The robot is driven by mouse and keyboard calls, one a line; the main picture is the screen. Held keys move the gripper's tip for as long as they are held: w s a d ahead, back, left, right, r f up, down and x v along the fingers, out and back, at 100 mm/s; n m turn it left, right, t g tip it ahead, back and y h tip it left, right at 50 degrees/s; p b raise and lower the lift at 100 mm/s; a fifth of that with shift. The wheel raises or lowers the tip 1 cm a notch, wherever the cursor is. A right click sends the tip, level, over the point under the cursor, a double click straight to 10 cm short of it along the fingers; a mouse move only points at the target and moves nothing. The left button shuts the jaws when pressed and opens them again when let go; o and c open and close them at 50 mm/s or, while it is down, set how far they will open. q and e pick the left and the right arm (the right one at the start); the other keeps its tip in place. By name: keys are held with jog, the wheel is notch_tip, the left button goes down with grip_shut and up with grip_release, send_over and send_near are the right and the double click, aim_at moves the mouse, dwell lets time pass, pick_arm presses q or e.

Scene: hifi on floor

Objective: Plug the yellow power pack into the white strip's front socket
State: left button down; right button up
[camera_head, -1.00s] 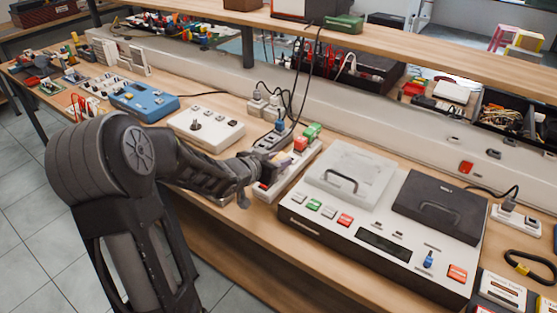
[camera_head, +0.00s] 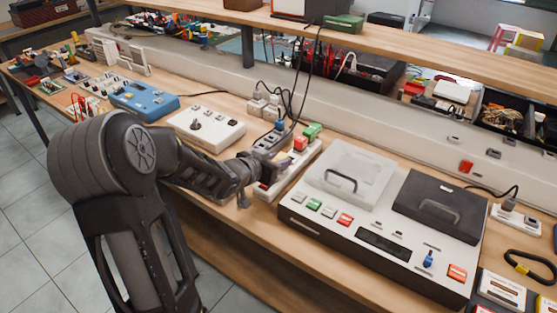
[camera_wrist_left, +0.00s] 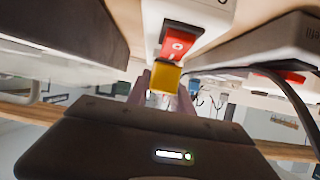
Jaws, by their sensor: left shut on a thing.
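The white strip (camera_head: 287,180) lies on the bench beside the large console. A red plug (camera_head: 299,143) and a green plug (camera_head: 313,130) stand toward its far end. My left gripper (camera_head: 272,164) is over the near part of the strip. In the left wrist view, my left gripper (camera_wrist_left: 165,92) is shut on the yellow power pack (camera_wrist_left: 166,78). The pack appears right by a red block with white marks (camera_wrist_left: 178,44) on the white strip (camera_wrist_left: 210,14). The front socket is hidden, and I cannot tell whether the pack touches it. The pack is hidden in the head view.
The large console (camera_head: 385,243) stands close on the right of the strip. A white box with a knob (camera_head: 206,129) is on the left. Black cables (camera_head: 300,85) hang behind the strip. The bench's front edge is near my arm.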

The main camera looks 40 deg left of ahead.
dwell(0.3)
pick_arm(q)
jog(key=c, duration=1.1)
grip_release()
jog(key=shift+o, duration=0.2)
jog(key=p+v, duration=0.1)
jog(key=v, duration=0.7)
jog(key=shift+w, duration=0.1)
jog(key=shift+r+p, duration=2.95)
jog(key=shift+p, duration=0.35)
